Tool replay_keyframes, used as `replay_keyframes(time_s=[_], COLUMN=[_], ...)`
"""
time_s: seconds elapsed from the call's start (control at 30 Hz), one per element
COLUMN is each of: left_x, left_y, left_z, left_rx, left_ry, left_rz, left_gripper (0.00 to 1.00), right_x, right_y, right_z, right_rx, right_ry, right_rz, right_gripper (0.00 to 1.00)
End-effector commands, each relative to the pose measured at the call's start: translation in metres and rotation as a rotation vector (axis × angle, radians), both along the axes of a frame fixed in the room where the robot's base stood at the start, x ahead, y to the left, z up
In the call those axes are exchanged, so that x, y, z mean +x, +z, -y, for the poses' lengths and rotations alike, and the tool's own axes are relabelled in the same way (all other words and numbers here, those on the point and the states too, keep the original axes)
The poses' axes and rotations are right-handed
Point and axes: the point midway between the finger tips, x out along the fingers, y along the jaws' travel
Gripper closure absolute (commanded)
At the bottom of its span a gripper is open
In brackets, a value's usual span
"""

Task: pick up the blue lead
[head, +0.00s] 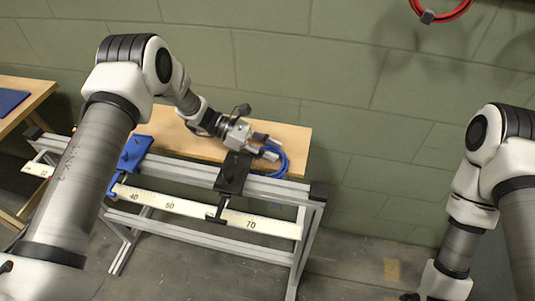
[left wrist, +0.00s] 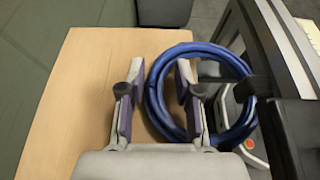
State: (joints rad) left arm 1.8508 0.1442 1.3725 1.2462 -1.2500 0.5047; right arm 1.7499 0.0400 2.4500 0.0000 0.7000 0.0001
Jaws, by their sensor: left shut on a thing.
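The blue lead (head: 283,162) is a coil at the right end of the wooden board, by the black carriage. In the left wrist view the blue lead (left wrist: 158,108) shows as several loops, with the left side of the coil between my fingers. My left gripper (head: 264,146) reaches over the board from the left and is shut on the lead; its two fingers (left wrist: 160,85) stand apart with the strands between them. In the head view the gripper hides part of the coil. My right arm is at the right edge; its gripper does not show.
The wooden board (head: 190,145) lies behind a metal rail with a numbered scale (head: 170,206). A black carriage (head: 233,174) and a blue one (head: 134,153) sit on the rail. A red cable (head: 442,14) hangs on the green wall. The left of the board is clear.

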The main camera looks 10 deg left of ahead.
Motion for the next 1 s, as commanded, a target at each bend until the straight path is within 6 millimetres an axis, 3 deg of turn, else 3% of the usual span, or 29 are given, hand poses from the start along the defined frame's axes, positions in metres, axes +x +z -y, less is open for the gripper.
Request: replay_keyframes(time_s=[0.17, 0.37, 1.0], left_x=[0.001, 0.003, 0.021], left_y=[0.019, 0.012, 0.012], left_z=[0.000, 0.040, 0.235], left_rx=[-0.001, 0.001, -0.001], left_ry=[0.000, -0.005, -0.005], left_rz=[0.002, 0.001, 0.003], left_gripper=[1.00, 1.00, 1.00], right_x=[0.000, 0.000, 0.000], right_y=[0.011, -0.002, -0.022], right_z=[0.000, 0.000, 0.000], right_rx=[0.000, 0.000, 0.000], right_ry=[0.000, 0.000, 0.000], right_rz=[0.000, 0.000, 0.000], right_gripper=[0.60, 0.60, 0.60])
